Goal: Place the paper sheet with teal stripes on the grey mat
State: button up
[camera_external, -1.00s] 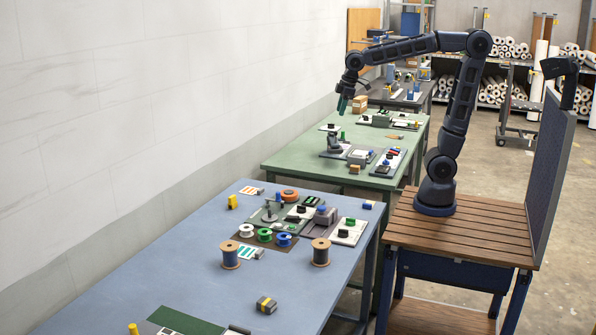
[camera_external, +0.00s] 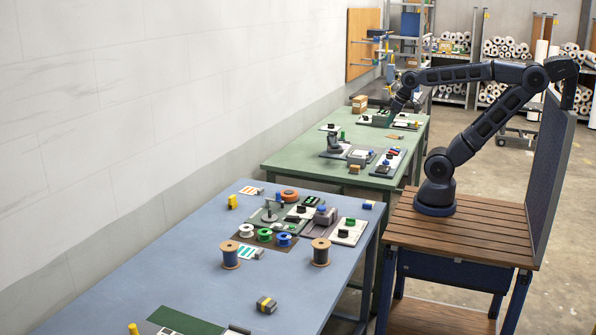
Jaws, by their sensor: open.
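A white sheet with teal stripes (camera_external: 243,251) lies on the near blue table, by the front left edge of a brown mat with spools. A small grey object touches or overlaps its right end. A grey board (camera_external: 257,218) lies behind the spools with small items on it; other greyish boards are also around, and I cannot tell which is the grey mat. My gripper (camera_external: 388,118) is low over the far part of the green table, beside a green block, far from the striped sheet. Its fingertips are small and hard to make out; no held object shows.
The blue table (camera_external: 150,262) carries two wooden spools (camera_external: 230,254), a yellow block (camera_external: 232,202), an orange-striped sheet (camera_external: 250,192) and an orange ring (camera_external: 289,196). The green table (camera_external: 285,165) holds boards with small devices. Cardboard boxes (camera_external: 359,103) stand behind my gripper.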

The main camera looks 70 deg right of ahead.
dwell(0.3)
jog(key=w+a+m+h, duration=0.1)
jog(key=w+a, duration=0.4)
jog(key=w, duration=0.4)
jog(key=w+a, duration=0.5)
jog(key=w, duration=0.3)
jog(key=w+a+f+t+h, duration=0.1)
jog(key=w+a+f, duration=0.1)
jog(key=w+a, duration=0.5)
jog(key=w+a+f, duration=0.3)
jog(key=w+a, duration=0.1)
jog(key=a, duration=0.7)
jog(key=n+t+y, duration=0.1)
jog(key=t+y, duration=0.1)
jog(key=t, duration=0.1)
send_near(262, 252)
jog(key=x, duration=0.8)
jog(key=shift+w+a+f, duration=0.1)
jog(key=shift+w+f, duration=0.1)
jog(key=shift+w, duration=0.05)
jog(key=c, duration=1.1)
